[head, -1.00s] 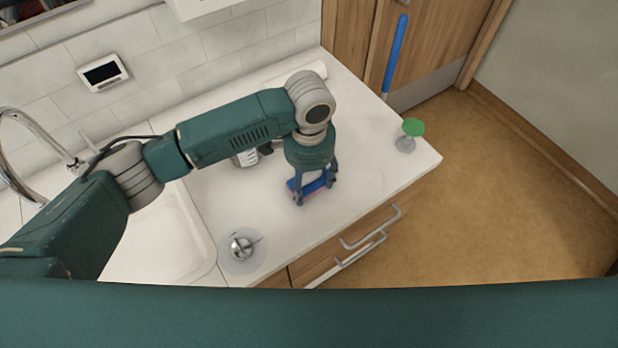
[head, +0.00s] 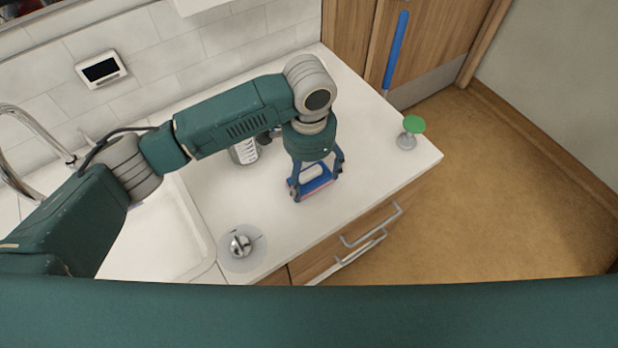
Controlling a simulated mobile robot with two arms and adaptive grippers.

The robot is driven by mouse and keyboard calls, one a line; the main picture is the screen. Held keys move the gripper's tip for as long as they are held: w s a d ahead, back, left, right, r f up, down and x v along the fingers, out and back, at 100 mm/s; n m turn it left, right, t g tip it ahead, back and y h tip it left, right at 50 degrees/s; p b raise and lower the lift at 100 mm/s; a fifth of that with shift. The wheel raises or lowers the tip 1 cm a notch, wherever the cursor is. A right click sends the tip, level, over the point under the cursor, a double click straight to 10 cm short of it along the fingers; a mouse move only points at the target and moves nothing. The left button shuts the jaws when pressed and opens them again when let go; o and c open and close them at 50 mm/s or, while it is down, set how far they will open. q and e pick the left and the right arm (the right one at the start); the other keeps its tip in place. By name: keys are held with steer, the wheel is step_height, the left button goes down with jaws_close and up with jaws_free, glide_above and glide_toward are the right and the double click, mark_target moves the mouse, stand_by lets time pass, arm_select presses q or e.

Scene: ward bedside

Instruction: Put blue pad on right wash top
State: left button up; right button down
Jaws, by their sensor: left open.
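The blue pad (head: 321,184) lies on the white wash top (head: 365,165) to the right of the sink, near the counter's front edge. It has a pale oval part on top and a thin pinkish edge along its lower side. My left gripper (head: 317,180) is open above the pad, with one finger at each end of it. Whether the fingertips still touch the pad cannot be told. My right gripper is not in view.
A metal item on a round grey dish (head: 243,247) stands left of the pad. A clear marked container (head: 244,151) stands behind, partly hidden by my arm. A green-topped stand (head: 411,132) is at the right. The white sink (head: 165,240) lies left.

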mark_target(310, 183)
arm_select(q)
step_height(310, 183, up, 10)
steer(key=b, duration=0.2)
stand_by(0.5)
steer(key=shift+f, duration=0.1)
